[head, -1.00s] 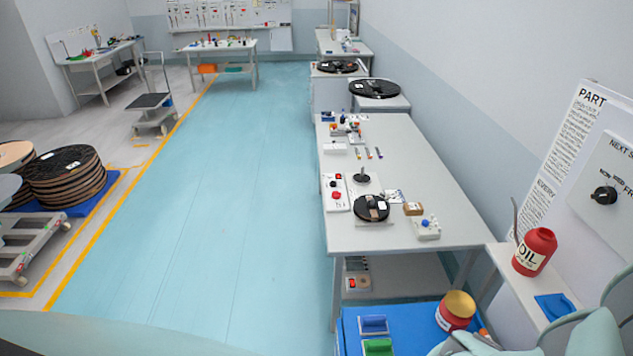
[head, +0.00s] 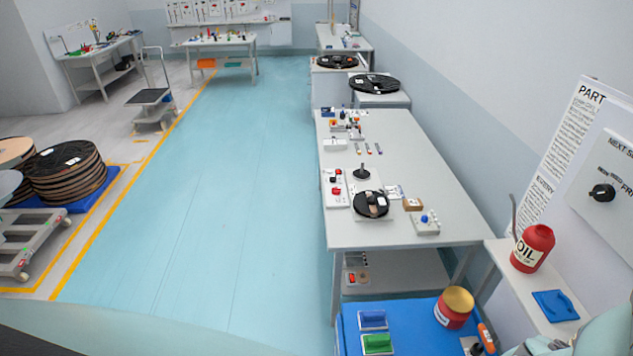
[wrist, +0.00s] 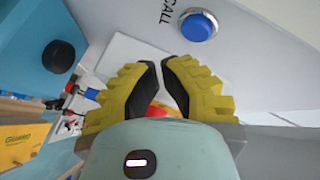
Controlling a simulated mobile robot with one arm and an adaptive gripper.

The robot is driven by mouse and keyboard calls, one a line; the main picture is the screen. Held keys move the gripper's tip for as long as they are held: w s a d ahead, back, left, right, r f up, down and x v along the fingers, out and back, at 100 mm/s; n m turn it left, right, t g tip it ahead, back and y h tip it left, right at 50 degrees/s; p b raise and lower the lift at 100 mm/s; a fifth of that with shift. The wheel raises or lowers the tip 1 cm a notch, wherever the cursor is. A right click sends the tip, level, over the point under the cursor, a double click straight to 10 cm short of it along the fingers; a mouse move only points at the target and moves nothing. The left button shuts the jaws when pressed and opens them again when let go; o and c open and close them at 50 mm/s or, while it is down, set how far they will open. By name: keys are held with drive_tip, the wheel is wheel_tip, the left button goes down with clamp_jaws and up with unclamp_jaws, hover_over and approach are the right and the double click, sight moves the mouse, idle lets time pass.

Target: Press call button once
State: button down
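The call button (wrist: 198,25) is a blue round push button in a metal ring on a white panel, with the word CALL beside it in the wrist view. My gripper (wrist: 161,64) has yellow fingers with black pads. The fingertips are drawn almost together, with only a narrow gap and nothing held between them. The tips lie below and left of the button in the picture, apart from it. The button is not pressed by a finger. In the head view my gripper is out of sight, and I cannot tell whether this button shows there.
The head view shows a long table (head: 440,180) with a small white box with a blue knob (head: 426,222). A red oil can (head: 532,248) stands on a side shelf near a wall panel with a black dial (head: 602,193). The blue floor aisle (head: 220,200) is clear.

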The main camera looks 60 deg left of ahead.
drive_tip(key=shift+w+d, duration=0.35)
drive_tip(key=shift+w, duration=0.15)
drive_tip(key=c, duration=1.7)
unclamp_jaws()
drive_tip(key=shift+w+d+b, duration=0.1)
drive_tip(key=shift+w+b, duration=0.05)
drive_tip(key=shift+b, duration=0.25)
clamp_jaws()
drive_tip(key=shift+w+d, duration=0.1)
drive_tip(key=shift+w, duration=0.15)
drive_tip(key=shift+w+d+b, duration=0.2)
drive_tip(key=shift+w+b, duration=0.1)
drive_tip(key=shift+b, duration=0.1)
drive_tip(key=shift+a, duration=0.1)
drive_tip(key=shift+s+a+r, duration=0.1)
drive_tip(key=shift+s+a, duration=0.25)
drive_tip(key=shift+s, duration=0.3)
